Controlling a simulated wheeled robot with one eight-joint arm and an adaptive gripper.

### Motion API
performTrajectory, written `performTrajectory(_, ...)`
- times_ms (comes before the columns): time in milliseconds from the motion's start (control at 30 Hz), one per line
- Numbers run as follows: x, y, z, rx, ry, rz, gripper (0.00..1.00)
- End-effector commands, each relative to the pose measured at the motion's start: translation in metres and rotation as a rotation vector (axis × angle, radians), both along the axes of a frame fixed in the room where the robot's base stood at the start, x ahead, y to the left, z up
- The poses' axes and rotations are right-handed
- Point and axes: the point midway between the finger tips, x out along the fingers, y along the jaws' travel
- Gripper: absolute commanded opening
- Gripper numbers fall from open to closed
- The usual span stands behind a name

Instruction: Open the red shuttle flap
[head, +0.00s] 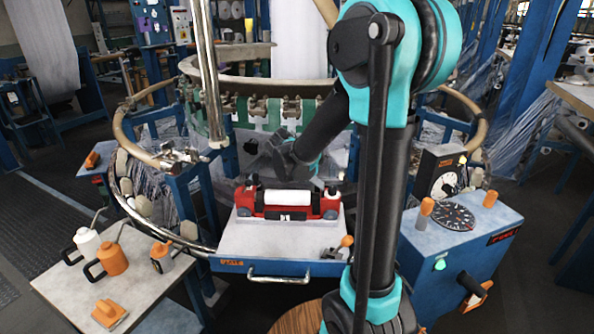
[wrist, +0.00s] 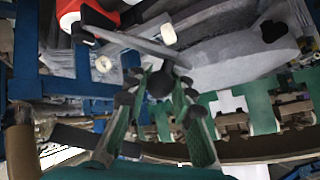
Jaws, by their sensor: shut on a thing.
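The red shuttle (head: 272,212) lies on the pale table plate of the loom, with a white bobbin (head: 288,197) along its top. In the wrist view, part of the red shuttle (wrist: 97,14) shows at the top left. A thin grey bar-like piece, seemingly the shuttle flap (wrist: 135,42), reaches from it towards my fingertips. My gripper (head: 275,160) is just behind the shuttle. In the wrist view, its green-padded fingers (wrist: 158,80) close around a small dark rounded part, seemingly the flap's knob. The exact contact is hard to see.
The loom's ring rail (head: 130,195) curves around the table plate. A blue control box (head: 460,235) with dials stands at the right. A side table (head: 135,260) at the left holds a white bottle, an orange bottle and orange-handled tools.

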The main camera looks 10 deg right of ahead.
Motion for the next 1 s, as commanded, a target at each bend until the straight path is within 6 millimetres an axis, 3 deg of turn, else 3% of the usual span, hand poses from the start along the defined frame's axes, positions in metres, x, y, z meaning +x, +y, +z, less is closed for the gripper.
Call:
performTrajectory(500,-0.012,-0.055,0.024,0.453,-0.113,-0.007,0.0)
performTrajectory(1000,-0.023,-0.103,0.023,0.847,-0.207,-0.005,0.0)
